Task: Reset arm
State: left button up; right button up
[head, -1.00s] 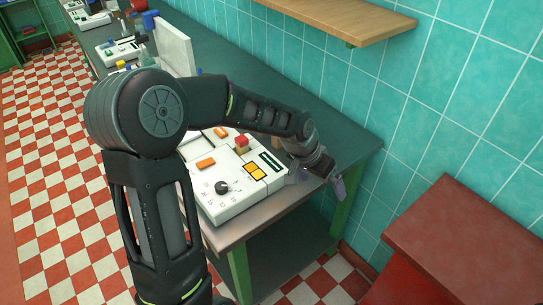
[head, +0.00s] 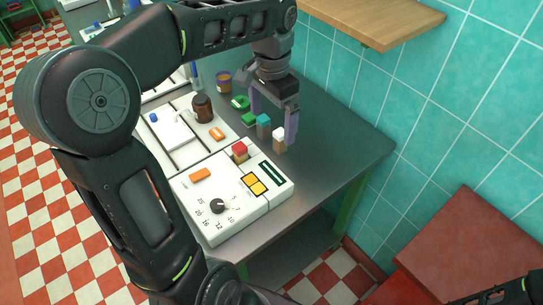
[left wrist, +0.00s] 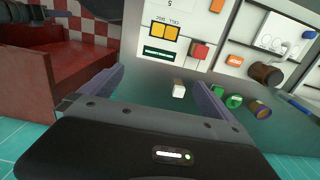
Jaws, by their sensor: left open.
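My left gripper (head: 274,118) points down over the right part of the grey table (head: 335,155), its two fingers spread and nothing held. A small block with a white top and tan lower part (head: 279,141) stands on the table just beneath it. In the left wrist view the same block (left wrist: 179,90) shows between the open fingers, apart from both. My left arm crosses the left and top of the head view. A dark part of my right arm shows at the lower right edge, but its gripper does not.
A white panel with a dial (head: 218,206), yellow buttons and a red block (head: 239,150) lies left of the gripper. A wooden shelf (head: 375,20) juts from the tiled wall.

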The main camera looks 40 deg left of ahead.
jog(key=shift+s+d, duration=0.1)
notch_tip(320, 180, down, 8)
jog(key=b, duration=0.8)
jog(key=shift+w+a+r, duration=0.25)
jog(key=shift+w+a, duration=0.1)
jog(key=shift+w, duration=0.1)
dwell(0.5)
notch_tip(320, 180, up, 8)
jog(key=p, duration=0.8)
jog(key=shift+s+d+f, duration=0.25)
jog(key=shift+s+d, duration=0.1)
jog(key=shift+s, duration=0.1)
